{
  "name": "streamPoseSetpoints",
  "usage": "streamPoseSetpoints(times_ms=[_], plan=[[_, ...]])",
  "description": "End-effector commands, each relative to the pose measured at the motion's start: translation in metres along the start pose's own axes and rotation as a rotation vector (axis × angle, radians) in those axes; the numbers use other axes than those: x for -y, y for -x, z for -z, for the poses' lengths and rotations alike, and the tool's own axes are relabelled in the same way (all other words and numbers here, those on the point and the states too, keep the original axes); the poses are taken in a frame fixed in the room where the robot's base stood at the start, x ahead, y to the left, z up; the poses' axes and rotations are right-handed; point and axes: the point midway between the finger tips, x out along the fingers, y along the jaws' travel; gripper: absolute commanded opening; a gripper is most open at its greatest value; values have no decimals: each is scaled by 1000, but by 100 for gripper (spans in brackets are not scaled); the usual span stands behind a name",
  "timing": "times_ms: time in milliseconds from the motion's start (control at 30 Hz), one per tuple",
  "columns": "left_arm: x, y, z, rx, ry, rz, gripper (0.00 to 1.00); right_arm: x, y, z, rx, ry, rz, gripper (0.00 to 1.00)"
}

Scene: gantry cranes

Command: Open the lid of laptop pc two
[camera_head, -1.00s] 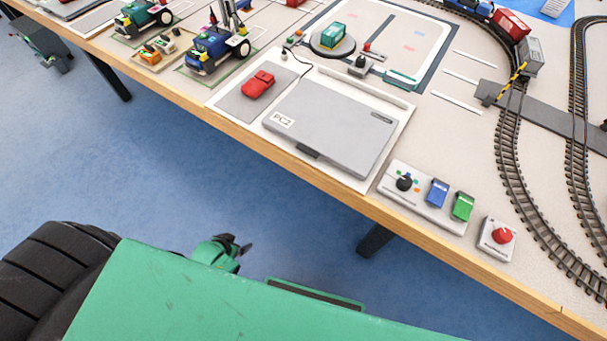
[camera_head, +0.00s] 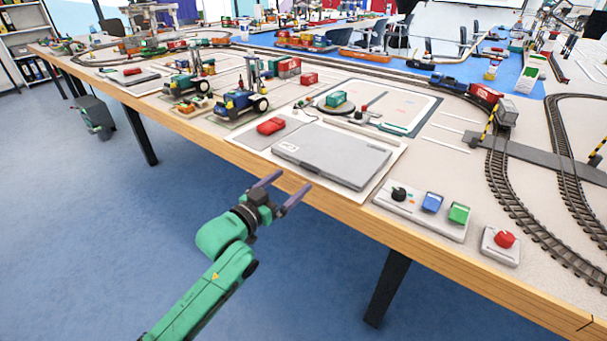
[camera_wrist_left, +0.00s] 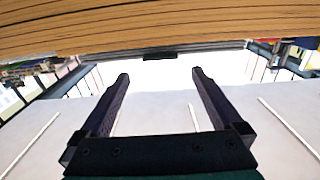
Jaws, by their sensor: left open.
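Laptop PC two (camera_head: 335,155) is a flat grey laptop with its lid closed, lying on a white mat near the table's front edge in the head view. My left gripper (camera_head: 294,180) is open and empty, its two dark fingers pointing toward the table edge, just short of the laptop's front side and apart from it. In the left wrist view the open fingers (camera_wrist_left: 160,78) stand either side of a small dark tab (camera_wrist_left: 160,57) below the wooden table edge (camera_wrist_left: 160,30). My right gripper is not in view.
A red mouse-like object (camera_head: 270,126) lies left of the laptop. A control box (camera_head: 420,210) with a knob and blue and green buttons, and a red-button box (camera_head: 502,246), stand to its right. Model vehicles and a turntable are behind. Floor in front is free.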

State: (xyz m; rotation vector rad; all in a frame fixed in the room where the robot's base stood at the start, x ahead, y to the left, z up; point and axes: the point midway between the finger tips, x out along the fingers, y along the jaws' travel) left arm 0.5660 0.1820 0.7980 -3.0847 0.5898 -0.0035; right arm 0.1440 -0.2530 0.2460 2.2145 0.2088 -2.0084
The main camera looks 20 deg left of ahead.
Motion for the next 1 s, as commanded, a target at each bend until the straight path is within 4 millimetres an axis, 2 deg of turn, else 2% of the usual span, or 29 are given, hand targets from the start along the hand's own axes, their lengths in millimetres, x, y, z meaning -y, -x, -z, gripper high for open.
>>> streamPoseSetpoints(times_ms=[100, 233, 367, 567, 667, 700, 833, 1000], plan=[[0, -30, 1, -3, 2, 1, 100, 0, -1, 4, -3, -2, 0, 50], [0, -53, 0, -1, 1, 1, 100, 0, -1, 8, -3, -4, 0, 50], [0, -62, 0, 0, 0, 0, 100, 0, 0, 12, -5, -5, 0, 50], [0, -62, 0, 1, 0, 0, 100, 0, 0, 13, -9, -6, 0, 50], [0, -62, 0, 1, 0, 0, 66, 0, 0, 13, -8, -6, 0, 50], [0, -62, 0, 1, 0, 0, 50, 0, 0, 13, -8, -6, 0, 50], [0, -62, -1, 1, 0, 0, 1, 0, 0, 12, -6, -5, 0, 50], [0, -62, 0, 2, 0, 0, 0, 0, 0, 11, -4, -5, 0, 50]])
